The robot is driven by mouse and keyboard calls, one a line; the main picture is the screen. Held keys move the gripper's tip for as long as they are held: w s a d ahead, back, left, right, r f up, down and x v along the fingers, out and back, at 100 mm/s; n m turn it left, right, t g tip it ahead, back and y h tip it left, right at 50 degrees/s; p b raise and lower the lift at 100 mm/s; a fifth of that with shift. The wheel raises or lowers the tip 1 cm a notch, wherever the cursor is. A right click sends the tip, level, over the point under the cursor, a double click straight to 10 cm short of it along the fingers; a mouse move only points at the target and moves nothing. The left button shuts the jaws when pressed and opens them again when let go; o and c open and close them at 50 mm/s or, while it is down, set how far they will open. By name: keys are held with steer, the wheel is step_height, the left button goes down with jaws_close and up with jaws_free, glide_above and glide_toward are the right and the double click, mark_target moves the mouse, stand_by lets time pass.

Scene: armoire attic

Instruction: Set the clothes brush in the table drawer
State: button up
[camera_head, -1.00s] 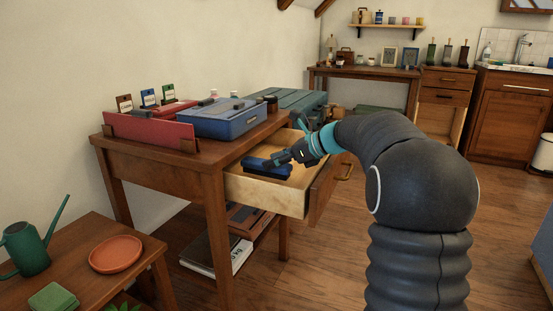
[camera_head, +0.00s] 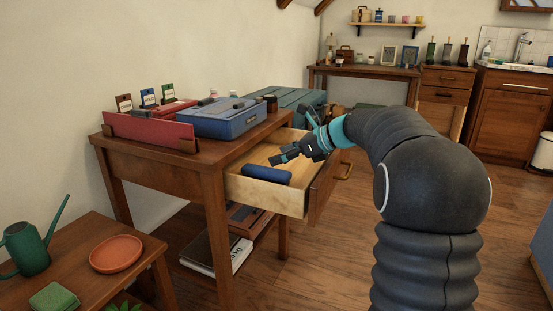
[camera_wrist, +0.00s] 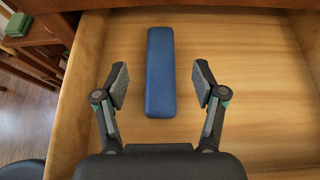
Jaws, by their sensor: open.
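The clothes brush shows as a blue block with rounded edges (camera_head: 266,174). It lies inside the open table drawer (camera_head: 262,194), near the drawer's left front side. In the wrist view the brush (camera_wrist: 160,72) rests lengthwise on the drawer's wooden floor (camera_wrist: 235,70). My gripper (camera_head: 279,160) is above the drawer, just behind and above the brush. In the wrist view its two fingers (camera_wrist: 160,90) are spread wide on either side of the brush, with clear gaps to it. Nothing is held. The brush's underside is hidden.
A low bench at the lower left carries a green watering can (camera_head: 27,248) and an orange plate (camera_head: 116,254). The drawer's right part is bare.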

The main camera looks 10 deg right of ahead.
steer(key=p+v, duration=0.1)
steer(key=v, duration=0.8)
steer(key=shift+d+r, duration=0.2)
steer(key=shift+r, duration=0.05)
steer(key=s+a+f+n+g+h, duration=0.1)
steer(key=s+a+f+n+h, duration=0.2)
steer(key=s+a+n, duration=0.45)
steer(key=s+a+f+n+g+h, duration=0.2)
steer(key=s+a+n, duration=0.15)
steer(key=s, duration=0.75)
steer(key=s+d+f+n+h, duration=0.1)
steer(key=s+f+n+h, duration=0.1)
steer(key=s+f+n, duration=0.2)
steer(key=s+d+f+n+t+h, duration=0.1)
steer(key=s+f+n+h, duration=0.2)
steer(key=s+n, duration=0.7)
step_height(320, 180, down, 2)
steer(key=shift+s+d+f, duration=0.1)
steer(key=shift+s+d, duration=0.2)
steer(key=shift+s, duration=0.8)
